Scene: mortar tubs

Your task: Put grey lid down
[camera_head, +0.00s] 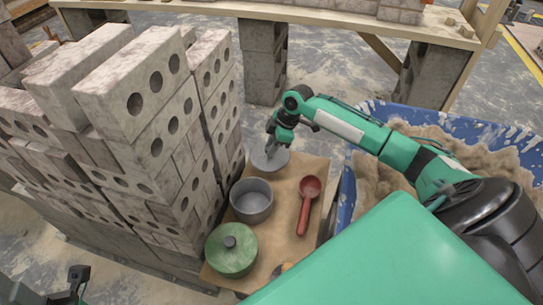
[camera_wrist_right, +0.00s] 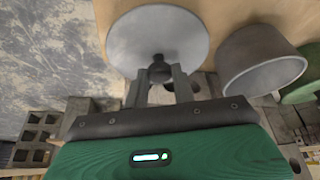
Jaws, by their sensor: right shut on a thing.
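The grey lid (camera_head: 262,164) is a flat round disc at the far end of the brown board (camera_head: 285,245). My right gripper (camera_head: 277,148) is over it. In the right wrist view the lid (camera_wrist_right: 155,32) faces me, and my right gripper (camera_wrist_right: 160,78) is shut on its dark knob (camera_wrist_right: 160,70). I cannot tell whether the lid touches the board or hangs just above it. The open grey pot (camera_head: 251,203) stands nearer on the board and also shows in the wrist view (camera_wrist_right: 262,65). Part of my left gripper (camera_head: 76,284) shows at the lower left edge; its fingers are unclear.
A red ladle (camera_head: 306,205) lies right of the pot. A green lidded pot (camera_head: 231,255) stands at the board's near end. Stacked perforated bricks (camera_head: 150,110) rise close on the left. A blue tub (camera_head: 347,205) of sandy material is on the right.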

